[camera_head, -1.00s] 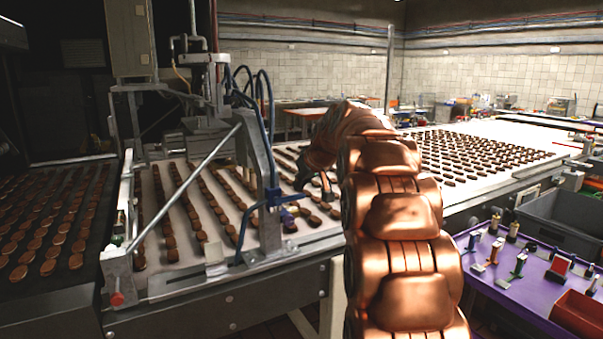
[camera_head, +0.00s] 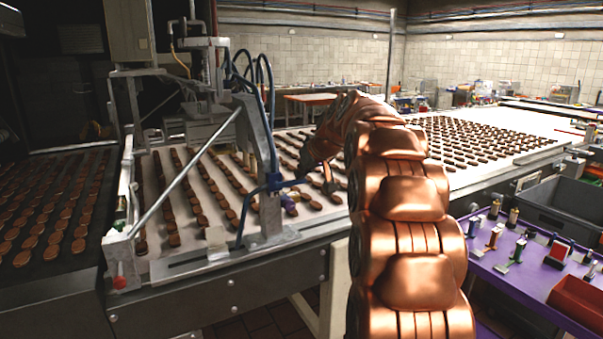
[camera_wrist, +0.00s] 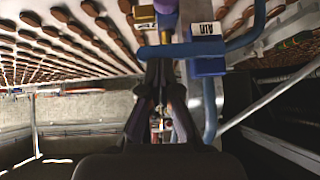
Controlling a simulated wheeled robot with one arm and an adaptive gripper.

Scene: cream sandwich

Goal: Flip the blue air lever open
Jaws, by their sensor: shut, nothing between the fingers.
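The blue air lever shows in the head view (camera_head: 274,185) on the grey metal post of the machine at the conveyor's near edge. In the wrist view the lever (camera_wrist: 180,51) is a blue bar running across the picture, beside a blue block (camera_wrist: 207,67) and a white label reading AIR (camera_wrist: 206,29). My gripper (camera_wrist: 160,66) is shut and empty, its dark fingertips right at the bar's left part. I cannot tell whether they touch it. In the head view my gripper (camera_head: 303,177) is small and dark, close to the lever's right end.
A conveyor (camera_head: 220,225) carries rows of brown biscuits behind the lever. Blue hoses (camera_head: 262,85) and a slanted metal rod (camera_head: 185,178) are close by. A purple table (camera_head: 500,262) with small parts, a red bin (camera_head: 580,300) and a grey crate (camera_head: 560,205) stand at right.

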